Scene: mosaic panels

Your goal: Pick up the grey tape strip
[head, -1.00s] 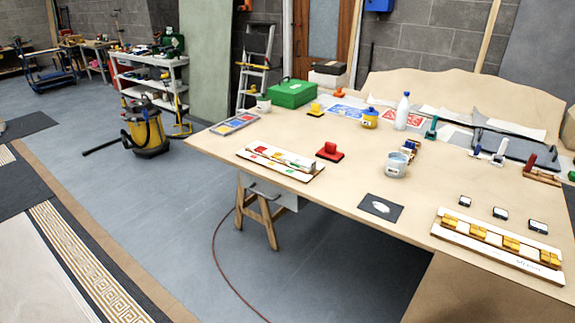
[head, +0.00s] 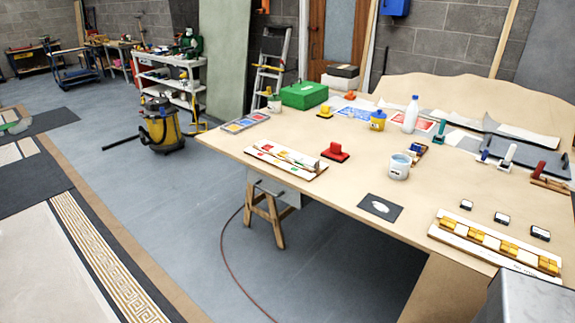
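I cannot pick out a grey tape strip for certain in the head view. The large pale workbench (head: 330,190) holds many small items. Several dark grey sheets (head: 515,150) lie at its back right, but they look like sheets rather than tape. A small dark card (head: 367,203) with a white patch lies near the front edge. My gripper is not in view, so its state does not show.
A grey boxy shape (head: 530,302) fills the bottom right corner, close to the camera. A white board with yellow blocks (head: 485,235) lies by the front edge. A yellow vacuum (head: 160,125) stands on the floor. The grey floor (head: 190,210) left of the bench is open.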

